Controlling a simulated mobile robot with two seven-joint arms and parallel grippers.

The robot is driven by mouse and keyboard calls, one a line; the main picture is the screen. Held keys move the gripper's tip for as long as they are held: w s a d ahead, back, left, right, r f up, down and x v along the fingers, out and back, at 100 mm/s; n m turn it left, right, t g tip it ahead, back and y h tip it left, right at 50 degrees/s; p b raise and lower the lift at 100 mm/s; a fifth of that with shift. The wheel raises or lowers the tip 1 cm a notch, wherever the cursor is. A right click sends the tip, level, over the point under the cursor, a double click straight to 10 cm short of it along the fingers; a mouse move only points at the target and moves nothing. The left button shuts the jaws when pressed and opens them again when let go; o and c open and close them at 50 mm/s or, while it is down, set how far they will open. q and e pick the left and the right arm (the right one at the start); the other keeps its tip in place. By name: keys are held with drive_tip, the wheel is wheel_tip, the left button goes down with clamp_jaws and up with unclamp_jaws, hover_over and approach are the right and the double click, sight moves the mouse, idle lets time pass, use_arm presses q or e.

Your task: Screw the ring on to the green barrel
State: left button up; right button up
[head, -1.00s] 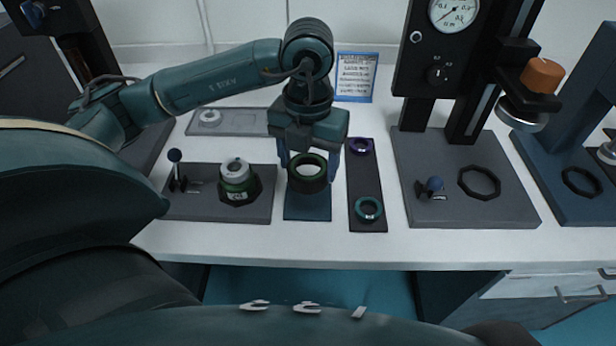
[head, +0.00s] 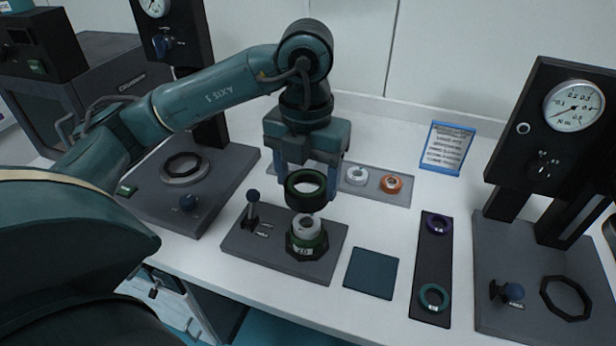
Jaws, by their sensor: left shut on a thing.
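The green barrel (head: 307,243), with a pale grey top, stands upright in a dark nest on a grey fixture plate (head: 262,248). The ring looks close over the barrel's top; I cannot tell whether they touch. My right gripper is not in view.
A small lever with a ball knob (head: 253,208) stands left of the barrel. A bare blue mat (head: 371,273) lies to its right. A dark tray (head: 431,270) holds purple and teal rings. A grey tray (head: 408,190) behind holds white and orange rings. Gauge stands flank both sides.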

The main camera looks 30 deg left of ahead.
use_arm(q)
drive_tip(key=shift+a+f, duration=0.1)
drive_tip(key=shift+f, duration=0.2)
drive_tip(key=shift+f+b, duration=0.65)
drive_tip(key=shift+b, duration=0.05)
drive_tip(key=shift+f+b, duration=0.55)
drive_tip(key=shift+f, duration=0.2)
drive_tip(key=shift+f+b, duration=0.3)
drive_tip(key=shift+f, duration=0.15)
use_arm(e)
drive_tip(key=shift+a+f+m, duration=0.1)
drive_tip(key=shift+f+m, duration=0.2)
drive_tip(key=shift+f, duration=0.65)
use_arm(q)
drive_tip(key=shift+f, duration=0.15)
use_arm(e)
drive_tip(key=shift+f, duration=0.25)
